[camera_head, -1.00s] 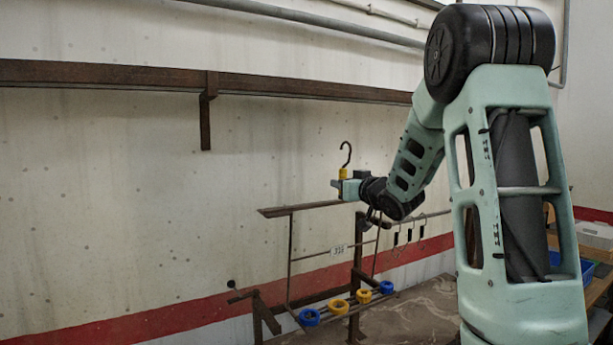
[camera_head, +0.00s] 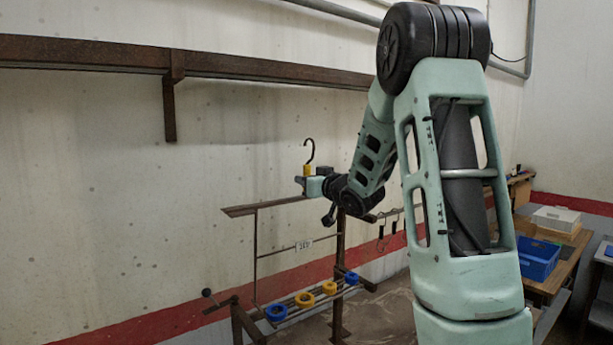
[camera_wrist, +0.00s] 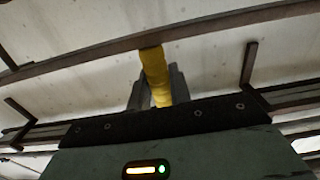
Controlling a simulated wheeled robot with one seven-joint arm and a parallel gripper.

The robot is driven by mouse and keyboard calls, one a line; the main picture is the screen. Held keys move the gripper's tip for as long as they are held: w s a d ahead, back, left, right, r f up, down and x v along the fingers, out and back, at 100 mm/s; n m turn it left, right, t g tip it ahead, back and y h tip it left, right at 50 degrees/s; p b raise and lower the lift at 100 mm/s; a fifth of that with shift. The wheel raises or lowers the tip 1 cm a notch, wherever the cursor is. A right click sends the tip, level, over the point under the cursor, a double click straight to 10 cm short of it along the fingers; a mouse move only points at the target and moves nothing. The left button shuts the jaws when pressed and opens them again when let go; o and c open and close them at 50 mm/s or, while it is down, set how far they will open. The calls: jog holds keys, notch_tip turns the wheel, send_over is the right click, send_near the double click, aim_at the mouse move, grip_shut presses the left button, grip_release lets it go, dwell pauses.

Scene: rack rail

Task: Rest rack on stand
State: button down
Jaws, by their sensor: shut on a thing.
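My gripper (camera_head: 306,182) is shut on the yellow grip (camera_head: 306,170) below a black hook (camera_head: 309,149). The hook's open end is up and clear of the overhead rail. The wrist view shows the yellow grip (camera_wrist: 156,75) between both fingers (camera_wrist: 158,92). The rack (camera_head: 258,208) hangs below my gripper as a thin brown frame with a small white tag. Blue and yellow rings (camera_head: 305,299) sit along its lower bars. The stand, with a brown post (camera_head: 339,265) and a knobbed leg (camera_head: 243,318), is beside the rack's lower part. Contact between them cannot be told.
A long brown rail (camera_head: 90,53) with a bracket (camera_head: 170,110) runs along the wall above. Small dark clips (camera_head: 381,232) hang right of the post. A bench at right holds a blue bin (camera_head: 538,258) and a white crate (camera_head: 556,219).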

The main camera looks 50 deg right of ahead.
aim_at(307, 199)
jog(key=shift+f, duration=2.75)
notch_tip(307, 199, down, 15)
jog(key=b, duration=0.8)
jog(key=shift+f, duration=0.2)
jog(key=shift+w, duration=0.1)
jog(key=shift+f, duration=0.3)
notch_tip(307, 199, down, 7)
jog(key=b, duration=0.5)
jog(key=shift+f, duration=0.2)
dwell(0.3)
jog(key=shift+f+b, duration=0.3)
jog(key=shift+b, duration=0.35)
dwell(0.4)
